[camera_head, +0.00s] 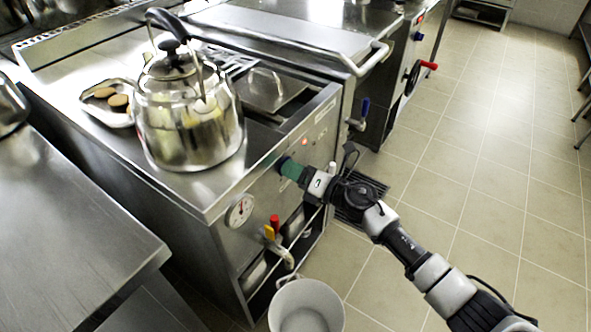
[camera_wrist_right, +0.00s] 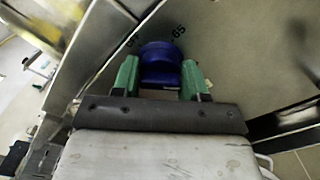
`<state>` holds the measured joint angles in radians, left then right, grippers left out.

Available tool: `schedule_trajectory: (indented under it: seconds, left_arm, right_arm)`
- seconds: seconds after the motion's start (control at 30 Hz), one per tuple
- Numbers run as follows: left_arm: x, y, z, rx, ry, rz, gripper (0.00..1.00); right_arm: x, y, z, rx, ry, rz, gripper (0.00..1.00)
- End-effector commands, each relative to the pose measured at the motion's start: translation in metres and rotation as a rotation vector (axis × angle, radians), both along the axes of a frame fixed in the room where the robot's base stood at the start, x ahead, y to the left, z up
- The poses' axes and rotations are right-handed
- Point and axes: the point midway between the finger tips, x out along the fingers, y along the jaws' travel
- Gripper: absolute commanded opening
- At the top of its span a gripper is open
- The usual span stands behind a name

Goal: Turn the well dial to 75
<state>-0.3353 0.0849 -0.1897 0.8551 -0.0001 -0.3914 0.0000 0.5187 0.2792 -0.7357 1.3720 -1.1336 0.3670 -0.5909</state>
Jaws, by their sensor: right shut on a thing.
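The well dial (camera_wrist_right: 161,62) is a round blue knob on the steel front panel in the right wrist view. In the head view the fingers hide most of the dial against the panel. My left gripper is not in view.
A large steel pot (camera_head: 190,130) stands on the counter above the panel, beside a tray of round items (camera_head: 92,108). A white bucket (camera_head: 308,308) stands below.

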Motion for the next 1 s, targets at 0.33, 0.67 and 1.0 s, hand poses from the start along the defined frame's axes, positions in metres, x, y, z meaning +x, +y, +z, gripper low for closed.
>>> schedule_trajectory:
  seconds: [0.33, 0.67, 1.0]
  left_arm:
    - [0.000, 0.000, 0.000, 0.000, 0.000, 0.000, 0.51]
    - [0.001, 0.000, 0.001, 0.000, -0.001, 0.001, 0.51]
    - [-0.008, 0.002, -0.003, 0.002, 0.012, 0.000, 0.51]
  right_arm:
    - [0.000, 0.000, 0.000, -0.001, 0.000, -0.001, 0.66]
    - [-0.004, -0.007, -0.001, -0.002, -0.001, -0.001, 0.66]
    - [-0.040, -0.060, -0.002, -0.003, 0.001, -0.001, 0.66]
